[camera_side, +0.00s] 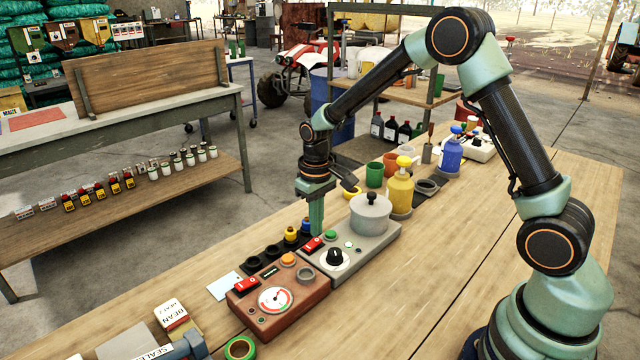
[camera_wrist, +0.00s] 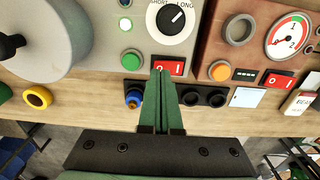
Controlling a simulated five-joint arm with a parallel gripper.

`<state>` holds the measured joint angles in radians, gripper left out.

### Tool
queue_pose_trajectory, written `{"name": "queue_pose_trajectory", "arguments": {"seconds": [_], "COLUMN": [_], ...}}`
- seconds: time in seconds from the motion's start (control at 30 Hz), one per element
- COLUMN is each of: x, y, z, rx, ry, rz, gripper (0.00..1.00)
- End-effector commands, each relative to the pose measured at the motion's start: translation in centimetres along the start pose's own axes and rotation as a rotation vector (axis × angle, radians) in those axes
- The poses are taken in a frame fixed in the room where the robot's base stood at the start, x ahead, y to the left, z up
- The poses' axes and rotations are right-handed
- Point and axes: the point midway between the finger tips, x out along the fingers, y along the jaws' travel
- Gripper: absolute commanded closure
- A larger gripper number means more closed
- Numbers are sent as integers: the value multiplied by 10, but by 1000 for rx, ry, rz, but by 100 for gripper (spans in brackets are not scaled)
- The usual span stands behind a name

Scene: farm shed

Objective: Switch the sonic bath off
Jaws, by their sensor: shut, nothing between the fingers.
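The sonic bath looks to be the grey unit (camera_side: 372,246) with a lidded round pot (camera_side: 371,214) and a black dial (camera_side: 335,257), marked SHORT and LONG in the wrist view (camera_wrist: 177,18). Its red rocker switch (camera_side: 312,245) sits at the box's edge and also shows in the wrist view (camera_wrist: 172,67), with white marks.
A brown box (camera_side: 280,297) with a gauge, an orange button and its own red switch stands close by. Blue and yellow knobs (camera_side: 291,234) and black rings line the bench behind. Yellow and blue bottles (camera_side: 400,190) stand further along. The bench front (camera_side: 440,285) is clear.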

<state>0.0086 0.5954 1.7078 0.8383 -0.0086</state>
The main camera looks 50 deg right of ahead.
Motion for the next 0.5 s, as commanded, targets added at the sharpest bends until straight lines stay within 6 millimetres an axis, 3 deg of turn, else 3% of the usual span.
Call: {"name": "queue_pose_trajectory", "arguments": {"seconds": [0.5], "x": [6], "y": [0], "z": [0], "rx": [0], "ry": [0], "rz": [0], "gripper": [100]}}
